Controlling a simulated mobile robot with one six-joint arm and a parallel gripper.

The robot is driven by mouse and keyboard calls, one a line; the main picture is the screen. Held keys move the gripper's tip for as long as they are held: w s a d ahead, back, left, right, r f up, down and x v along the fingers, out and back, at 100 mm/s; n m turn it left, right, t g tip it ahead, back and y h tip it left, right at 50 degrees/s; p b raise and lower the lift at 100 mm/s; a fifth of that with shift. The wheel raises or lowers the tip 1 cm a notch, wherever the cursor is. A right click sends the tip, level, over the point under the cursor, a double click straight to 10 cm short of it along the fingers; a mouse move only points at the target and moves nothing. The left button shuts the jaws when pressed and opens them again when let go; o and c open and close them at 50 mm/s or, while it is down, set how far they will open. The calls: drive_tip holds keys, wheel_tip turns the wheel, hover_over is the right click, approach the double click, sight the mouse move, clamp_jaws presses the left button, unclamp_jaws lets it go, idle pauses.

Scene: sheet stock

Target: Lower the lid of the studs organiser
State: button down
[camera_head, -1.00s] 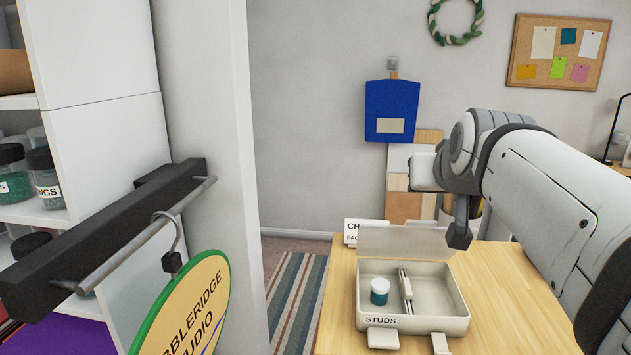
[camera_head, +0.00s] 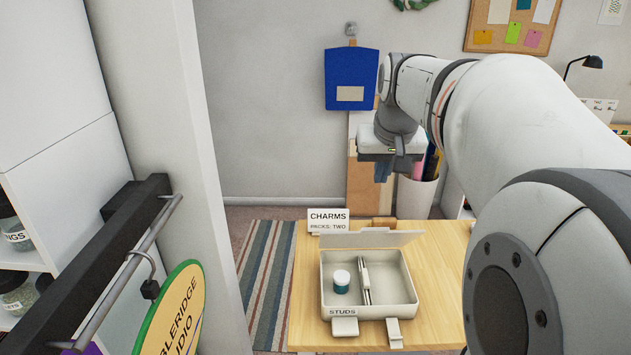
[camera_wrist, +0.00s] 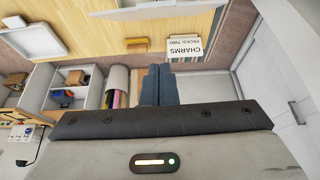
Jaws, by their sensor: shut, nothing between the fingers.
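The studs organiser (camera_head: 327,300) is a pale shallow box on the wooden table, labelled STUDS, with two latch tabs at its front. Its lid (camera_head: 370,238) stands raised along the back edge. Inside are a white-capped teal jar (camera_head: 341,281) and slim upright dividers or tools (camera_head: 365,280). My gripper (camera_head: 384,172) is above and behind the raised lid, apart from it, and holds nothing. In the wrist view its dark fingers (camera_wrist: 160,85) are together. A pale panel at the top of that view (camera_wrist: 145,8) looks like part of the lid.
A CHARMS card (camera_head: 328,221) stands behind the organiser at left, with a small wooden block (camera_head: 384,222) beside it. A white bin of rolls (camera_head: 415,196) stands behind the table. A shelf unit with a rail and round sign (camera_head: 178,310) is at left.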

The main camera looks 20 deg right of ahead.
hover_over(375, 228)
drive_tip(key=w+d, duration=0.1)
drive_tip(key=w, duration=0.3)
wheel_tip(375, 228, down, 8)
drive_tip(key=shift+s+f+p, duration=0.1)
drive_tip(key=shift+s+p, duration=0.05)
drive_tip(key=shift+p, duration=0.25)
drive_tip(key=s, duration=0.1)
drive_tip(key=f, duration=0.1)
drive_tip(key=s, duration=0.1)
drive_tip(key=shift+s+a+f, duration=0.25)
drive_tip(key=shift+s+f, duration=0.25)
drive_tip(key=shift+f, duration=0.2)
drive_tip(key=shift+a, duration=0.1)
